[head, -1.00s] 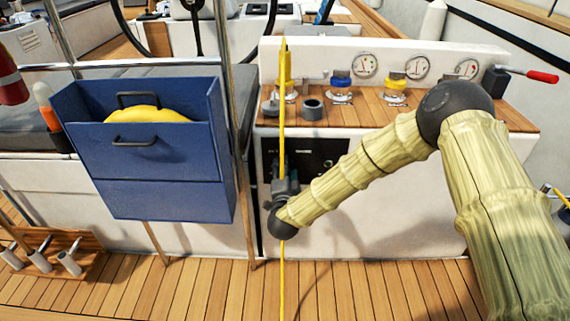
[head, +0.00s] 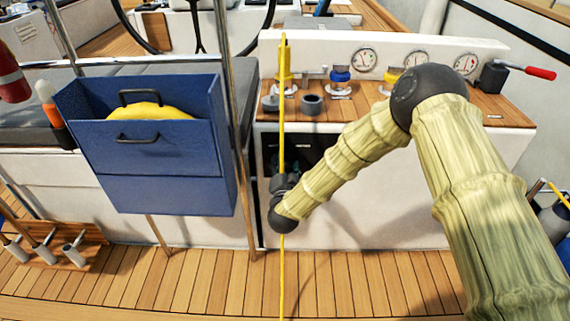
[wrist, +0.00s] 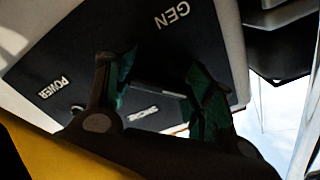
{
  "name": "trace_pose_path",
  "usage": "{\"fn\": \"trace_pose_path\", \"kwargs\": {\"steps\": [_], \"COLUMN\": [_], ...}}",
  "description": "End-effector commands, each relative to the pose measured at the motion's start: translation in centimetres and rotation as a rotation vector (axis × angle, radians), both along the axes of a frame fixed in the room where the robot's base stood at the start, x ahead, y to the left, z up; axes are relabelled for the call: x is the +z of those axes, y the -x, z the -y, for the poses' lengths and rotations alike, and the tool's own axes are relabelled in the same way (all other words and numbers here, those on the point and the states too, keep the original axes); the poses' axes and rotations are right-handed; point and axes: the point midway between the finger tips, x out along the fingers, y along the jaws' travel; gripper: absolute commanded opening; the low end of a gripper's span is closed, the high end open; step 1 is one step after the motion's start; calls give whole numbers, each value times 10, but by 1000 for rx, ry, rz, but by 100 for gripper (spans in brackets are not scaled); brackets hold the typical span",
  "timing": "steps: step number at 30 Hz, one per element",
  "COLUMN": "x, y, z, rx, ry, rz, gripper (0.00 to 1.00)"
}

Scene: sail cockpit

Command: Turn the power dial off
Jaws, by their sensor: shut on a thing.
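The dark power panel (head: 316,146) is on the white cockpit front, behind my gripper (head: 284,180). The wrist view shows the panel (wrist: 190,45) up close and tilted, with the labels GEN, POWER and SHORE. My gripper (wrist: 163,90) has its two teal-padded fingers against the panel, closed on what looks like the power dial. Only a small dark grey bar (wrist: 160,93), probably part of the dial, shows between the fingers. The rest of the dial and where it points are hidden.
A blue box (head: 160,160) with a yellow item stands to the left. Blue and yellow-capped fittings (head: 340,76) and gauges sit above. A red-handled lever (head: 540,73) is at the right.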

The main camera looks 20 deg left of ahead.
Motion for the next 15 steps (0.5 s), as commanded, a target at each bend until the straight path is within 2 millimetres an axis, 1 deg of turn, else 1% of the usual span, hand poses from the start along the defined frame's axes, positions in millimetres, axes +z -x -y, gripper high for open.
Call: {"fn": "trace_pose_path", "kwargs": {"steps": [4,5,6,8,15], "x": [-1,-1,-1,-1,0], "y": [1,1,1,1,0], "z": [0,0,0,0,0], "rx": [1,1,1,1,1], "ry": [0,0,0,0,-1], "rz": [-2,-3,-2,-2,-1], "gripper": [30,57,64,75,75]}}
